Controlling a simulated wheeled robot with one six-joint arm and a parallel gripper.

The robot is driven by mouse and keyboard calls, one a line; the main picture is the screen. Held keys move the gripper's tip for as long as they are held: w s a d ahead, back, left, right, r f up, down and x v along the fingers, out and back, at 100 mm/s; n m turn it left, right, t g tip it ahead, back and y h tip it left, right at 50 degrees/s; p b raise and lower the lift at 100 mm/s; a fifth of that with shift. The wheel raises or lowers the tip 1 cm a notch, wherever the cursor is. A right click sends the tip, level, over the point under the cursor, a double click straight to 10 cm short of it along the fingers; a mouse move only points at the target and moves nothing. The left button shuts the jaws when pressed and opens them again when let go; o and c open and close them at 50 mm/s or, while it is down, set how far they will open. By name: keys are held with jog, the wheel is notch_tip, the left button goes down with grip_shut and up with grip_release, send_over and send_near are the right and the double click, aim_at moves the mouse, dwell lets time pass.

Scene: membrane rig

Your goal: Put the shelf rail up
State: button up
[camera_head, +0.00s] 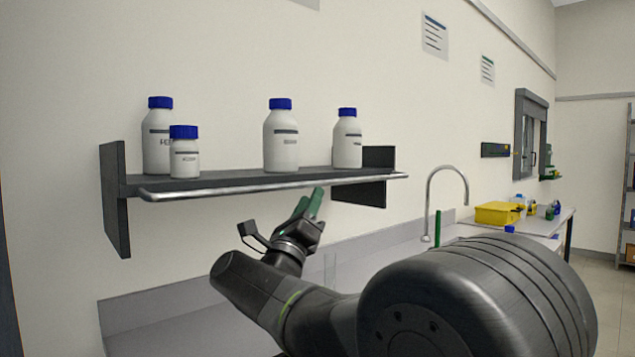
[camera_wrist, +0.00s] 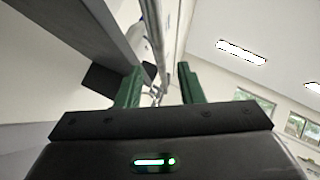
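The shelf rail (camera_head: 250,188) is a thin silver bar with bent ends. It runs along the front of the dark wall shelf (camera_head: 225,180), low, near the board's level. My gripper (camera_head: 311,203) is just below the rail, right of its middle, fingers pointing up. In the wrist view my gripper (camera_wrist: 160,84) has its two green fingers apart, with the rail (camera_wrist: 153,50) running through the gap between them in the picture. Neither finger visibly presses on it; I cannot tell how deep the rail sits between them. The rail's end joints are too small to make out.
Several white bottles with blue caps stand on the shelf, among them a small front one (camera_head: 184,155) and one at right (camera_head: 347,143). A curved tap (camera_head: 447,195) rises right of the shelf. A yellow box (camera_head: 497,213) sits on the far bench.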

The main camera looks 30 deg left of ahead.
aim_at(317, 184)
jog(key=x, duration=0.5)
jog(key=shift+w+a+r+p, duration=0.1)
jog(key=shift+w+r+p, duration=0.15)
jog(key=shift+w+p, duration=0.1)
jog(key=shift+s, duration=0.1)
grip_shut()
